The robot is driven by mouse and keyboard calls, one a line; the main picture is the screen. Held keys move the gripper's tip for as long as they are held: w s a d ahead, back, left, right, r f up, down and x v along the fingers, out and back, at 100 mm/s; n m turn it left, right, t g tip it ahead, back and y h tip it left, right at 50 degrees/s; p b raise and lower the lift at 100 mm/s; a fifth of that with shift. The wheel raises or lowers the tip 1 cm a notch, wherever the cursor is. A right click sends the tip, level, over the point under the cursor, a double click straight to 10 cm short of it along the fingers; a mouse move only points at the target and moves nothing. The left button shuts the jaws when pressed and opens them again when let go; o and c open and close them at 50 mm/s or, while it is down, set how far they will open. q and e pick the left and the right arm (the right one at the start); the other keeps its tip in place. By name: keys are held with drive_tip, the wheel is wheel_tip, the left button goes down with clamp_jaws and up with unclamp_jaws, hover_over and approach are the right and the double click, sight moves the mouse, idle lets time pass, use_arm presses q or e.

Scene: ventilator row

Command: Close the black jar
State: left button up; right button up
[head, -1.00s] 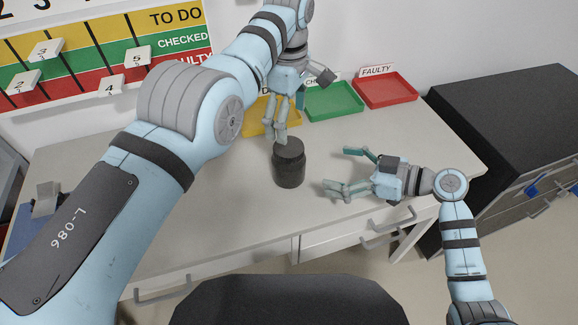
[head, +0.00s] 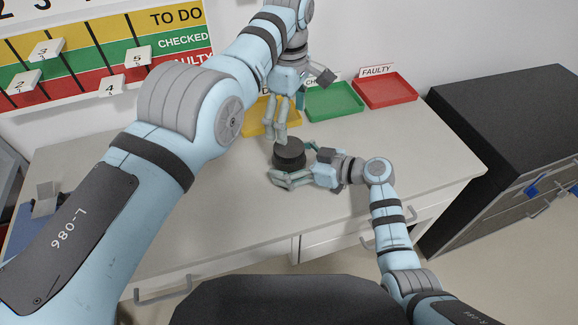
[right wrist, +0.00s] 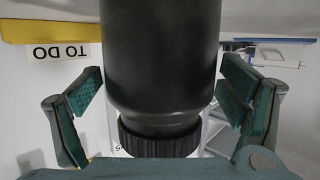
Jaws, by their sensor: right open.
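The black jar (head: 289,163) stands upright on the table, with its round dark lid (head: 288,147) on top. In the right wrist view the picture is inverted; the jar body (right wrist: 160,50) fills the middle and the ribbed lid (right wrist: 158,142) sits at its neck. I cannot tell how tightly it is screwed on. My right gripper (head: 291,164) is open, its fingers on either side of the jar with gaps visible in the wrist view. My left gripper (head: 278,122) points down at the lid's left edge; its grip on the lid is unclear.
A yellow tray (head: 258,128), a green tray (head: 335,102) and a red tray (head: 388,92) stand along the back of the table (head: 220,210). A black cabinet (head: 510,115) stands to the right.

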sight(289, 146)
drive_tip(key=c, duration=2.1)
use_arm(q)
drive_tip(key=n, duration=0.4)
drive_tip(key=shift+n, duration=0.3)
use_arm(e)
clamp_jaws()
use_arm(q)
drive_tip(key=shift+f, duration=4)
drive_tip(key=shift+c, duration=0.6)
